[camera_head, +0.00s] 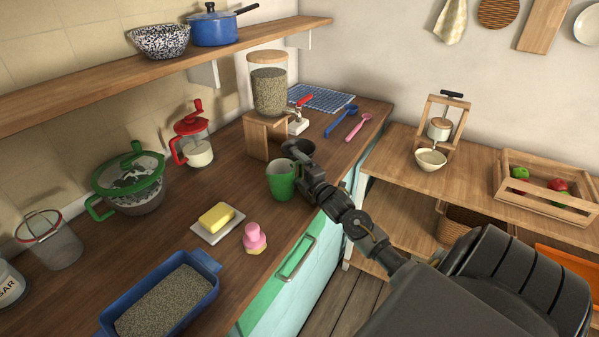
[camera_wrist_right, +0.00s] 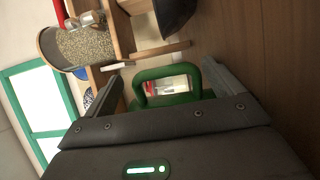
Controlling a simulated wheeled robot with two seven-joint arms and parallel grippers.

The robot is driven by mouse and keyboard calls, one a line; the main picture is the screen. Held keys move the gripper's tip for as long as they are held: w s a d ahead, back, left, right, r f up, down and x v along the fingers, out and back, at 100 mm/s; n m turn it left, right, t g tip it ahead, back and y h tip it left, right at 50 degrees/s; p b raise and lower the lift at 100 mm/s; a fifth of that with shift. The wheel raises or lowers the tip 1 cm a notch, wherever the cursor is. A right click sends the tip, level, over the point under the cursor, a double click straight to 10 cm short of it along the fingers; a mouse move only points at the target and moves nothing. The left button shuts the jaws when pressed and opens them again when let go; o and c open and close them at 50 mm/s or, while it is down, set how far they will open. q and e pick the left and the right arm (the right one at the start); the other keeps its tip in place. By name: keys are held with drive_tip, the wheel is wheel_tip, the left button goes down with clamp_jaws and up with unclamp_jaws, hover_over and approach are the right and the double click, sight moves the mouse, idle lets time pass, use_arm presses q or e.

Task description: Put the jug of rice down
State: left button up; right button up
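The green jug (camera_head: 281,181) is upright at the counter's front edge, beside the wooden stand; it appears to rest on the counter. Its contents are hard to make out. My right gripper (camera_head: 299,164) is at the jug's far right side. In the right wrist view, the jug's green handle (camera_wrist_right: 167,72) lies between my spread fingers (camera_wrist_right: 163,82), with a gap visible on the left side. My left gripper is not in view.
A grain dispenser (camera_head: 269,92) stands on a wooden stand (camera_head: 265,137) behind the jug. Butter on a dish (camera_head: 216,219), a pink-topped item (camera_head: 254,238) and a blue tray of grain (camera_head: 206,264) stand nearer.

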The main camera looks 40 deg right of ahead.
drive_tip(key=shift+a+f, duration=0.1)
drive_tip(key=shift+f, duration=0.35)
drive_tip(key=shift+s, duration=0.1)
drive_tip(key=shift+s+a+f, duration=0.1)
drive_tip(key=shift+s+f, duration=0.1)
drive_tip(key=shift+s, duration=0.1)
drive_tip(key=s, duration=0.3)
drive_tip(key=s+a+b, duration=0.1)
drive_tip(key=s, duration=0.1)
drive_tip(key=s+b, duration=0.1)
drive_tip(key=s, duration=0.2)
drive_tip(key=shift+s+a+r, duration=0.15)
drive_tip(key=shift+s, duration=0.2)
drive_tip(key=shift+s+a+r, duration=0.1)
drive_tip(key=shift+s+r, duration=0.05)
drive_tip(key=shift+s, duration=0.55)
drive_tip(key=shift+w+r, duration=0.1)
drive_tip(key=shift+r, duration=0.15)
clamp_jaws()
